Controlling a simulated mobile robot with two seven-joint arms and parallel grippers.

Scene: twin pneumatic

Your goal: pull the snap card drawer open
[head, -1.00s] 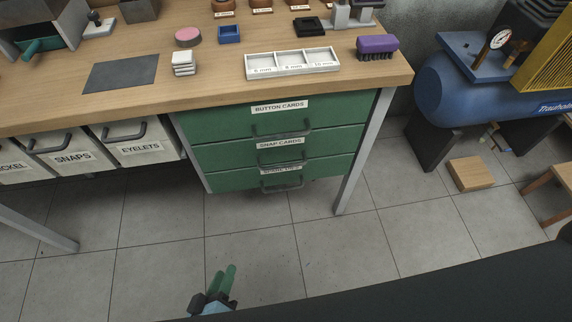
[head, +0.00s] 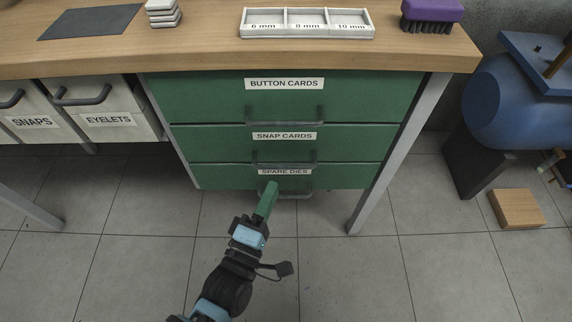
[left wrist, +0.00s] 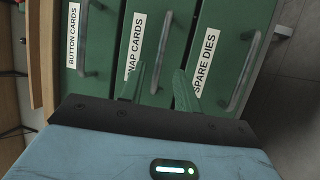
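The snap card drawer (head: 222,143) is the middle of three green drawers under the bench and looks shut, with a dark bar handle (head: 284,161) below its label. In the left wrist view its front (left wrist: 148,28) fills the middle. My left gripper (head: 268,195) is in front of the drawers, its green fingers pointing up toward the snap card handle and overlapping the spare dies front. In the left wrist view the fingers (left wrist: 158,92) are apart, with the snap card handle (left wrist: 160,62) seen between them; I see no contact. My right gripper is not in view.
The button cards drawer (head: 200,98) is above and the spare dies drawer (head: 222,178) below, both with bar handles. A metal bench leg (head: 380,180) stands to the right. Bins marked snaps (head: 28,108) and eyelets (head: 115,105) are left. The tiled floor in front is clear.

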